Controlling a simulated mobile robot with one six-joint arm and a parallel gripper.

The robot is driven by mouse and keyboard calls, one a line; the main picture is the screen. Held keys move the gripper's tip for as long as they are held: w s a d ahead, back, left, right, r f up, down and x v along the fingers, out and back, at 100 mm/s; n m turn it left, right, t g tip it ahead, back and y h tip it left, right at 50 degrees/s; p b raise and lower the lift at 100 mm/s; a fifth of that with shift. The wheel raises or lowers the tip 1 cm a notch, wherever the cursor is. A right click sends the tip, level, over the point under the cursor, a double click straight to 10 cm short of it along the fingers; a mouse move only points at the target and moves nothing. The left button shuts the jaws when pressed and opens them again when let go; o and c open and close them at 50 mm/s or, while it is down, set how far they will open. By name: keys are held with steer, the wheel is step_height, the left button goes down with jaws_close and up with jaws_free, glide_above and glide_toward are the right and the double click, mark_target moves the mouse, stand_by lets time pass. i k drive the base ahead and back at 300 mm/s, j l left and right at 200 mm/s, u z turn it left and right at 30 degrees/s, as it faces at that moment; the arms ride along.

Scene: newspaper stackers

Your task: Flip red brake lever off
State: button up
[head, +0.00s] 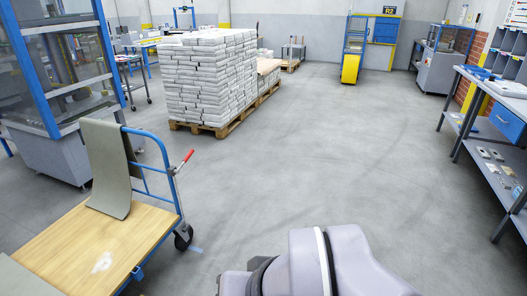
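A red brake lever (187,157) sticks up and to the right from the blue handle frame of a flatbed cart (167,200) at the left in the head view. The lever is tilted, with its lower end at a small grey bracket on the frame. The cart has a light wooden deck (75,250) and a dark wheel (183,237) under the handle end. My arm shows at the bottom centre, to the right of the cart and apart from it. My gripper is not in view.
A grey-green sheet (107,170) hangs over the cart's handle side onto the deck. A pallet stacked with newspaper bundles (205,80) stands behind. A workbench (505,120) lines the right side. The middle floor (330,150) is clear.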

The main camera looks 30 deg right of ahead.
mark_target(177, 172)
steer(key=i+z, duration=0.1)
steer(key=i, duration=0.4)
steer(key=i+j, duration=0.15)
steer(key=i, duration=0.35)
steer(key=i+j+z, duration=0.15)
steer(key=i, duration=0.35)
steer(key=i+j, duration=0.15)
steer(key=i, duration=0.35)
steer(key=i+j+z, duration=0.15)
steer(key=i, duration=0.35)
